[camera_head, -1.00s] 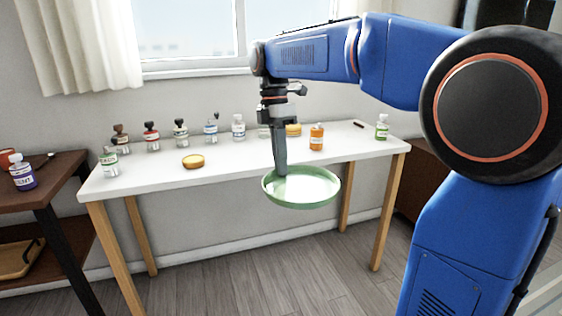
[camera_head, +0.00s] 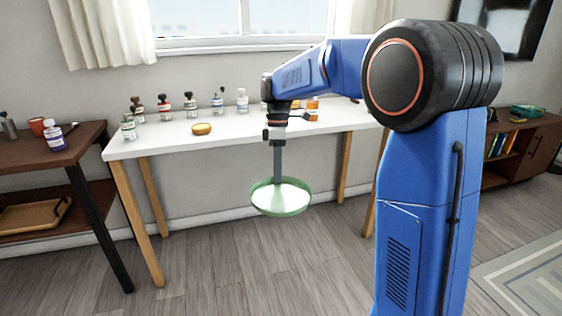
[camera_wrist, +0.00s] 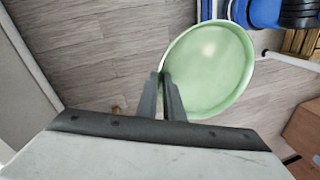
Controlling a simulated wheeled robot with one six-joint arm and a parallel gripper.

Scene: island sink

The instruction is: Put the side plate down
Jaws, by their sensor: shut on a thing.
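The side plate (camera_head: 281,198) is a round, pale green dish with a raised rim. My gripper (camera_head: 278,178) is shut on the plate's rim and holds it in the air in front of the white table, over the floor. In the wrist view the plate (camera_wrist: 212,68) fills the upper middle, and the two fingers of my gripper (camera_wrist: 168,80) pinch its left edge. The plate looks roughly level in the head view and nothing lies in it.
The white table (camera_head: 240,137) carries several small bottles and a yellow round item (camera_head: 201,128). A low cabinet (camera_head: 525,150) stands at the right. The floor (camera_head: 215,265) is clear.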

